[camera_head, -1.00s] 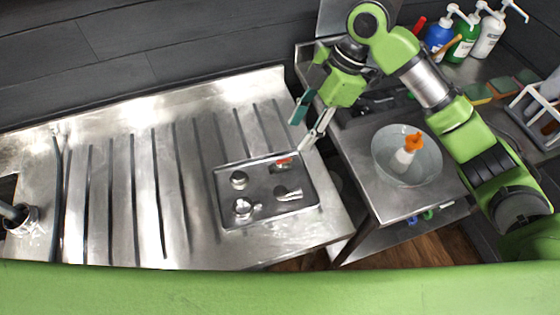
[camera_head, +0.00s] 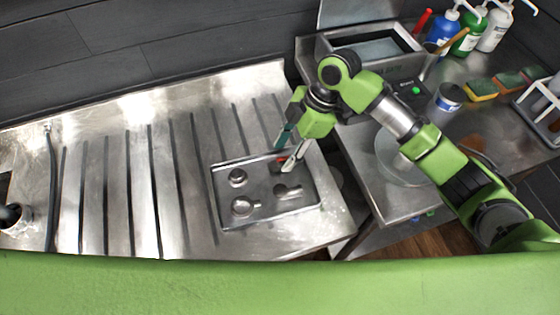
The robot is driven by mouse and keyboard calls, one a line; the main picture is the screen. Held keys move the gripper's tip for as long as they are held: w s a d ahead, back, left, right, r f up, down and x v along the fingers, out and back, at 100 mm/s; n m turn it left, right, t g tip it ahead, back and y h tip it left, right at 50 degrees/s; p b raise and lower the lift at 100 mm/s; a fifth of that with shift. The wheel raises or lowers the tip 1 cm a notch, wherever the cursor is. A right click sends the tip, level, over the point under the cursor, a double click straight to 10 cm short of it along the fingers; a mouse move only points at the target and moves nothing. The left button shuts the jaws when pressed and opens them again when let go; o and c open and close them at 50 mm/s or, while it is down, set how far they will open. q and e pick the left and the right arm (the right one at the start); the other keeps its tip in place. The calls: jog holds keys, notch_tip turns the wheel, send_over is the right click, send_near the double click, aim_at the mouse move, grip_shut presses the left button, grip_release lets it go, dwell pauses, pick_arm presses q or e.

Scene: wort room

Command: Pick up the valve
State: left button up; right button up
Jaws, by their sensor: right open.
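A metal tray (camera_head: 227,222) lies on the ribbed steel counter. A small fitting with a red part, apparently the valve (camera_head: 280,158), is in its back right area, partly hidden by my right gripper. My right gripper (camera_head: 285,158) is open, with its fingertips pointing down at the red part, one finger on either side as seen from here. I cannot tell whether they touch it. Other metal fittings lie in the tray: one at the back left (camera_head: 237,177), one at the front left (camera_head: 243,206) and one at the right (camera_head: 288,191). My left gripper is not in view.
A steel bowl (camera_head: 388,163) on the right-hand table is partly hidden behind my right arm. Pump bottles (camera_head: 467,40), sponges (camera_head: 508,81) and a box-shaped device (camera_head: 372,45) stand at the back right.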

aim_at(281, 158)
jog(key=p+x, duration=0.1)
jog(key=x, duration=0.3)
jog(key=shift+s+a+f, duration=0.1)
jog(key=shift+s, duration=0.05)
grip_shut()
